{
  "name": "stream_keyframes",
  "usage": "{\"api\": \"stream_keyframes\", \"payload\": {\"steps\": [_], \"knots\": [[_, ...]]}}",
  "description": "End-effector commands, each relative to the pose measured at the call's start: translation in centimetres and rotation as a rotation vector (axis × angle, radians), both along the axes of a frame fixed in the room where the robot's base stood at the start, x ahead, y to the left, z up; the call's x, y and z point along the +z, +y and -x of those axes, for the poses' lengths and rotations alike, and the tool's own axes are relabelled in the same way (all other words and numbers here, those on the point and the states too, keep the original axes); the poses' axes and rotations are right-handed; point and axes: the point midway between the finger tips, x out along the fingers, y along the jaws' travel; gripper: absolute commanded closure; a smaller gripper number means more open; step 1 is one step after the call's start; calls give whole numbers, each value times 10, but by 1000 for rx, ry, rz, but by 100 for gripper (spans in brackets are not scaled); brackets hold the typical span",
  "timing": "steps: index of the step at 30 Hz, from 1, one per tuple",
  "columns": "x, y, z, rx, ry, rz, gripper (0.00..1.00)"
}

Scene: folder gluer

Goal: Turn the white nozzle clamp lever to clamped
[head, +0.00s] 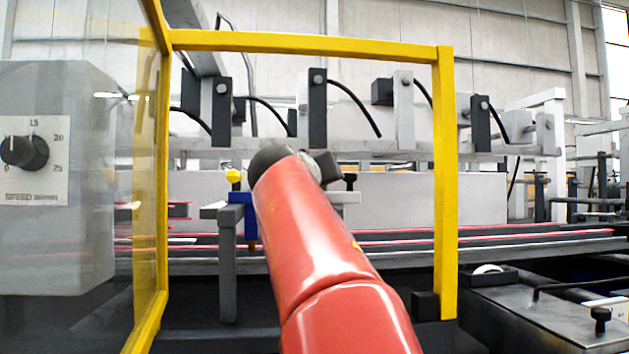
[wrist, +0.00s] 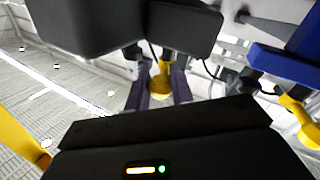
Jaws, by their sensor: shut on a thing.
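In the wrist view my gripper (wrist: 162,88) has its two dark fingers closed on either side of a yellow knob (wrist: 164,74). The white lever itself cannot be clearly made out; small white parts show just beyond the fingers. In the head view my red arm covers this spot, and my fingers are hidden behind it. To the left of the arm stands a blue nozzle holder (head: 250,212) with a yellow ball (head: 233,176). The blue holder (wrist: 286,70) also shows at the right of the wrist view, with a yellow tip (wrist: 300,118), apart from my fingers.
A yellow guard frame (head: 305,43) surrounds the opening I reach through, with a clear panel on its left. A grey box with a dial (head: 24,152) stands at the left. Dark and grey brackets (head: 318,105) hang above the belts. A dark machine table (head: 535,310) is at the lower right.

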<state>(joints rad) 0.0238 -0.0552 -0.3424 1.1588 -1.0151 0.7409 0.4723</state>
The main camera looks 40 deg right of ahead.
Motion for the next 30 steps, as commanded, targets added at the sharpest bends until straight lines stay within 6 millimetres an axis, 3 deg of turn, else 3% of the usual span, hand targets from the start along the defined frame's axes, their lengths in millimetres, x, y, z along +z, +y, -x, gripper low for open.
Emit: {"api": "stream_keyframes", "payload": {"steps": [12, 30], "knots": [[5, -12, 10, 233, -1, -1, 100], [1, -14, 10, 285, -1, 1, 100]]}}
